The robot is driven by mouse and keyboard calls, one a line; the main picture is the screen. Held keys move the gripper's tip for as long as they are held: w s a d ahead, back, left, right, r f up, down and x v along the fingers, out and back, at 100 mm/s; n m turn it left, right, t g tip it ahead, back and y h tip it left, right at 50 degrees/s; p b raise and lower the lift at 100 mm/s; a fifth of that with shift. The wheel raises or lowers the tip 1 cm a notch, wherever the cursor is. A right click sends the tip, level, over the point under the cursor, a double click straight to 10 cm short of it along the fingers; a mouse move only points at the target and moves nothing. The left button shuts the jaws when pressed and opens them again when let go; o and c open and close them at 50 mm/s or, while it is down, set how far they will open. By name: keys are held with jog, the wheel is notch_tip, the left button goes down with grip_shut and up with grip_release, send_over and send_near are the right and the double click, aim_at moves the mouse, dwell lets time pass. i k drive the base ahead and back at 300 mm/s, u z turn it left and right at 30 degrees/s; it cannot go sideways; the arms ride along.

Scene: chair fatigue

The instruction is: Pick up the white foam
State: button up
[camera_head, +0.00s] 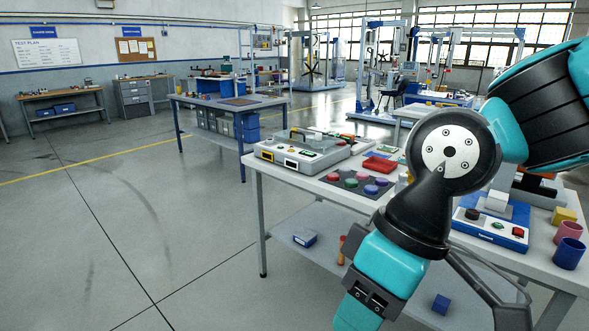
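A small white block (497,201), which looks like the white foam, sits on the near table at the right. It is by the back of a blue and white control box (490,228). I cannot tell whether it rests on the box or on something behind it. My teal and black arm crosses the right side of the picture, in front of part of the table. It bends down and leaves at the bottom edge. My gripper does not show clearly, so its fingers and anything in them are hidden.
The near table (345,196) holds a tester (305,150), a red tray (380,165), a dark mat with colored discs (360,182), a yellow block (563,215), a pink cup (568,232) and a blue cup (569,254). Floor at left is clear.

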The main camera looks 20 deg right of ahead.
aim_at(491, 204)
jog(key=z, duration=0.55)
jog(key=i, duration=1.05)
jog(key=z, duration=0.4)
jog(key=i, duration=0.55)
jog(key=z, duration=0.1)
